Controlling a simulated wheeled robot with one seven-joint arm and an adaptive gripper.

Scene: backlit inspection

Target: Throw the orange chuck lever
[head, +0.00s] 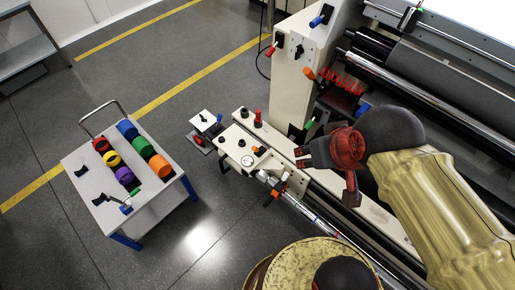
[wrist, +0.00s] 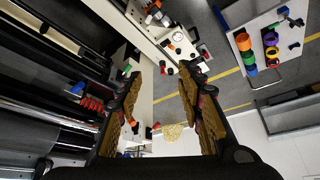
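An orange lever (head: 310,73) sticks out from the cream machine frame, left of a red coil, in the head view. Smaller orange parts (head: 284,177) show at the end of the silver shaft; I cannot tell for certain which is the chuck lever. In the wrist view an orange piece (wrist: 127,154) shows low on the left, partly hidden by a finger. My gripper (head: 322,174) hangs over the machine's front rail, below the orange lever in the picture. Its fingers are apart in the wrist view (wrist: 160,80), with nothing between them.
Green (head: 310,125), red (head: 270,51) and blue (head: 316,21) handles sit on the machine frame near the orange lever. Black rollers (head: 440,85) lie at the right. A white cart (head: 150,210) with coloured rolls stands left, with open floor around it.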

